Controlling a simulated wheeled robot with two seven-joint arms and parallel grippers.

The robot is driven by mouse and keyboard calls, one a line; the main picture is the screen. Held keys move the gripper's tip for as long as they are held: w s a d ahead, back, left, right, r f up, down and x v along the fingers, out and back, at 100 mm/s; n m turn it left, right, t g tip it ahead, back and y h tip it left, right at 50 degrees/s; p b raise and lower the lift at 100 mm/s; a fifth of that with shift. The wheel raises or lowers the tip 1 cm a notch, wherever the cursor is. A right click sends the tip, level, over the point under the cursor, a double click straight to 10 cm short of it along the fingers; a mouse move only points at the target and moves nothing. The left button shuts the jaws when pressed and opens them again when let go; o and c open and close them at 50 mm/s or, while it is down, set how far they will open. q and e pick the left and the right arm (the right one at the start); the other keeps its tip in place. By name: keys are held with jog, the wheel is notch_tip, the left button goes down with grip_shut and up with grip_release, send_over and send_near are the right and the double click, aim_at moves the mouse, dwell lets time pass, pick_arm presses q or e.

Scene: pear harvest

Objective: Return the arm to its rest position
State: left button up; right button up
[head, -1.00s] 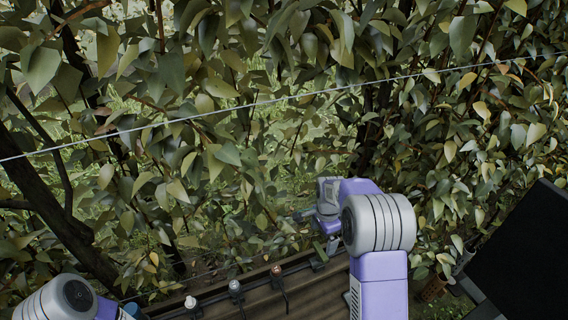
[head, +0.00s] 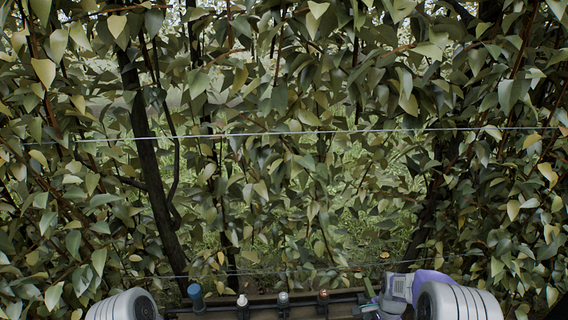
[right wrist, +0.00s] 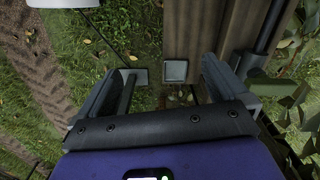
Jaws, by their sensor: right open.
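My right arm (head: 455,300) is at the bottom right of the head view, purple and white, bent low over a dark rail. Its gripper shows only in part there, near the bottom edge. In the right wrist view my right gripper (right wrist: 170,72) is open, with its two grey fingers apart and nothing held between them. Beyond the fingers are a brown plank and grass. My left arm (head: 125,305) shows only as a white rounded joint at the bottom left of the head view. Its gripper is out of view. No pear can be made out.
A dark rail with several small upright pegs (head: 283,299) and a blue-topped piece (head: 196,292) runs along the bottom. Leafy trees fill the head view, with a wire (head: 300,134) across them. A wooden plank (right wrist: 191,35) lies below the right gripper.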

jog(key=s+a+f+n+y, duration=0.2)
jog(key=s+a+f+n, duration=0.5)
jog(key=s+a+f, duration=0.5)
pick_arm(q)
jog(key=shift+w, duration=0.25)
pick_arm(e)
jog(key=s+a+f+n+y, duration=0.1)
jog(key=s+a+f+n, duration=0.1)
jog(key=s+a+n, duration=0.3)
jog(key=s, duration=0.3)
jog(key=shift+a+t+y, duration=0.3)
jog(key=shift+a+y, duration=0.05)
jog(key=shift+y, duration=0.05)
